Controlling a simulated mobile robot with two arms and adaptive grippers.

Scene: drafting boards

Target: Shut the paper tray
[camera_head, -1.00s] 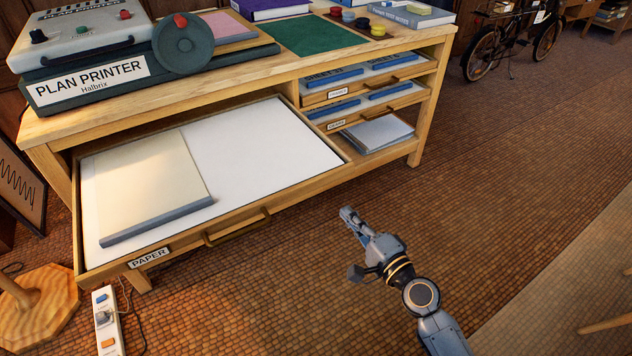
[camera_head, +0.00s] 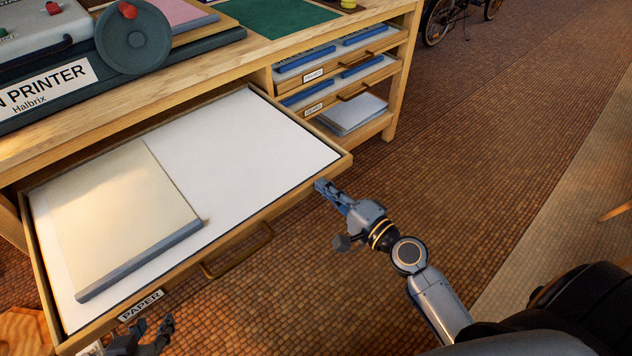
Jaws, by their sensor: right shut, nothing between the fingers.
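The paper tray (camera_head: 185,273) is a wide wooden drawer labelled PAPER, pulled well out of the bench. It has a curved handle (camera_head: 238,255) on its front. A cream pad with a grey edge (camera_head: 120,215) lies on the white surface inside it. My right gripper (camera_head: 321,188) is shut and empty, just in front of the tray's front near its right corner; I cannot tell whether it touches. My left gripper (camera_head: 152,326) shows at the bottom edge, its dark fingers apart, in front of the PAPER label.
The wooden bench (camera_head: 215,82) carries a plan printer (camera_head: 45,92) and a green mat (camera_head: 285,22). Smaller trays (camera_head: 335,75) and a shelf with a paper stack (camera_head: 350,113) are at its right end. A bicycle (camera_head: 445,18) stands behind. The tiled floor on the right is clear.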

